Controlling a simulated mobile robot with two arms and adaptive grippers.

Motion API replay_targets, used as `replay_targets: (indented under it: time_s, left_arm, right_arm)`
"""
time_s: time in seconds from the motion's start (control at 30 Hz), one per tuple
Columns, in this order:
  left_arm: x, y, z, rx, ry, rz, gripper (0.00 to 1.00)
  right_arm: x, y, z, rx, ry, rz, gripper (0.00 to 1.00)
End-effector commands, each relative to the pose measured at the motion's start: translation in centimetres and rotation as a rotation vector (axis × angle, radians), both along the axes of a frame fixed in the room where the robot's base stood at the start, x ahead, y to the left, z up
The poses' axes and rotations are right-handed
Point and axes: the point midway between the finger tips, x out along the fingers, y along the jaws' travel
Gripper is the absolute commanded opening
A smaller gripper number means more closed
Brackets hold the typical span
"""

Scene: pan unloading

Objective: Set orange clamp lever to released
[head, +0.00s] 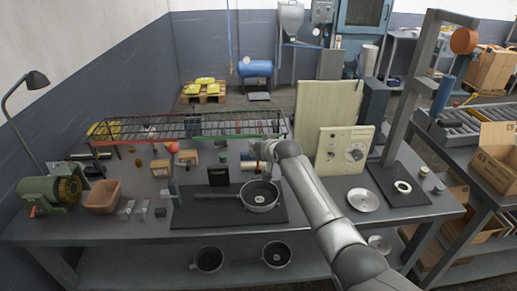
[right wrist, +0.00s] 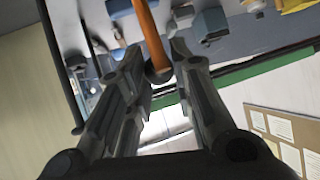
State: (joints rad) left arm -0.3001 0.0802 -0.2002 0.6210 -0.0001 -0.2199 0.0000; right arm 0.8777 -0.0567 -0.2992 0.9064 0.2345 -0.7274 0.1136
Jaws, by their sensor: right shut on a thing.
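An orange clamp lever (right wrist: 151,35) runs between the fingertips of my right gripper (right wrist: 156,58) in the right wrist view. Its dark rounded end sits between the fingers, which are shut on it. In the head view my right gripper (head: 262,152) is low over the bench, just behind a dark frying pan (head: 259,196); the lever is too small or hidden there to make out. My left gripper is in neither view. The lever's base and its set position cannot be told.
The pan lies on a dark mat (head: 200,218). A wire rack (head: 215,127) stands behind, a control box (head: 343,150) and a metal dish (head: 363,200) to the right, and a green motor (head: 48,192) at far left. My right arm crosses the bench's front.

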Motion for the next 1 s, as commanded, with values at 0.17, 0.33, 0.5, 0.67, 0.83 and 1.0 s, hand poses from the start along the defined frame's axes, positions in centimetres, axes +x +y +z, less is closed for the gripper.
replay_targets:
  time_s: [0.17,0.33,0.5,0.67,0.83,1.0]
  left_arm:
    - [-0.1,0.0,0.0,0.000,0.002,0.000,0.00]
    - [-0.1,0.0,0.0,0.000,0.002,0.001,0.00]
    - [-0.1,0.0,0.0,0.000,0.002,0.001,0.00]
    - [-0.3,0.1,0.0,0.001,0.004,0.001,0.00]
    - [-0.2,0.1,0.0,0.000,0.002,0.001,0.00]
    - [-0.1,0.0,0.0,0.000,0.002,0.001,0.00]
  right_arm:
    - [0.4,-0.1,1.1,0.002,-0.025,-0.001,0.29]
    - [0.3,0.0,0.8,0.002,-0.018,-0.001,0.44]
    - [0.2,0.0,0.5,0.002,-0.013,-0.001,0.44]
    - [0.0,0.0,0.4,0.002,-0.010,0.000,0.44]
    - [-0.7,-0.3,0.9,0.002,-0.011,0.000,0.44]
    - [-2.1,-0.8,1.6,0.001,-0.011,-0.002,0.44]
